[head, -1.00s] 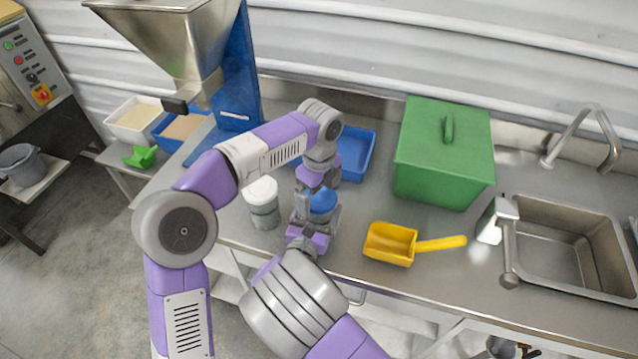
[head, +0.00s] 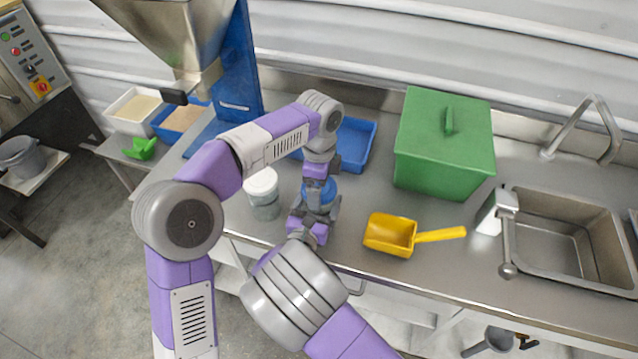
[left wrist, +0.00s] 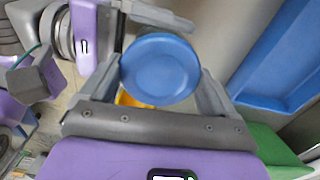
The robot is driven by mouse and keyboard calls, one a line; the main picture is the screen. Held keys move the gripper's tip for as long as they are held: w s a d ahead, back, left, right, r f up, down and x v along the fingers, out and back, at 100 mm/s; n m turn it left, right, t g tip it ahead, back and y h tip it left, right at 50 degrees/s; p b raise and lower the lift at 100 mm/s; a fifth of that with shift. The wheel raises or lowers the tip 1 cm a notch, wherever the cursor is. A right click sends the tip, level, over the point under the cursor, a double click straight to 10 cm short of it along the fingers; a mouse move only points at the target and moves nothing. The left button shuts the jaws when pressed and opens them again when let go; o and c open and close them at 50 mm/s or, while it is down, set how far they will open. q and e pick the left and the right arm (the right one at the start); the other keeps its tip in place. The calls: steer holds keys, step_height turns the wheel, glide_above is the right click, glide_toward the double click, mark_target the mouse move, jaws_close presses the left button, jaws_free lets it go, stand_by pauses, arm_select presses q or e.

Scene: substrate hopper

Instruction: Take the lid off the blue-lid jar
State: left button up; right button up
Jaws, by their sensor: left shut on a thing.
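The blue-lid jar's round blue lid (head: 316,190) is between my two grippers in the head view. It fills the space between the fingers in the left wrist view (left wrist: 160,68). My left gripper (head: 319,182) comes down from above and is shut on the lid. My right gripper (head: 316,213) comes in from the front, lower down, with its fingers on both sides of the jar's body. Whether those fingers press on the jar is not clear. The jar's body is mostly hidden by the grippers.
A white-lid jar (head: 263,195) stands close on the left. A yellow scoop (head: 392,236) lies to the right. A blue tray (head: 357,143) and a green lidded box (head: 443,150) are behind. A sink (head: 565,235) is at the far right.

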arm_select(q)
steer(key=n, duration=1)
steer(key=shift+r, duration=0.1)
steer(key=n, duration=0.6)
steer(key=shift+n, duration=0.3)
steer(key=n, duration=0.4)
steer(key=shift+n, duration=0.4)
steer(key=shift+r, duration=0.15)
steer(key=shift+r, duration=0.95)
